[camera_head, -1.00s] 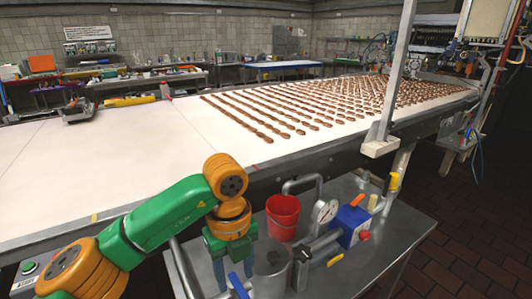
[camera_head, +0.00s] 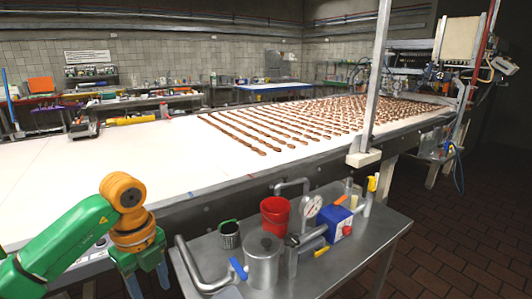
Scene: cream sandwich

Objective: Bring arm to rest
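My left arm (camera_head: 66,240), green with orange joints, comes in from the lower left. My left gripper (camera_head: 148,281) points down at the left end of the metal side table, beside the conveyor edge. Its two teal fingers are apart with nothing visible between them; the tips run near the bottom of the picture. My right arm and gripper are not in view.
The metal side table (camera_head: 365,245) holds a dark cup (camera_head: 229,238), a metal canister (camera_head: 262,262), a red bucket (camera_head: 275,216), pipes with a gauge (camera_head: 312,207) and a blue box (camera_head: 340,222). The white conveyor (camera_head: 60,170) lies behind, bare at left.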

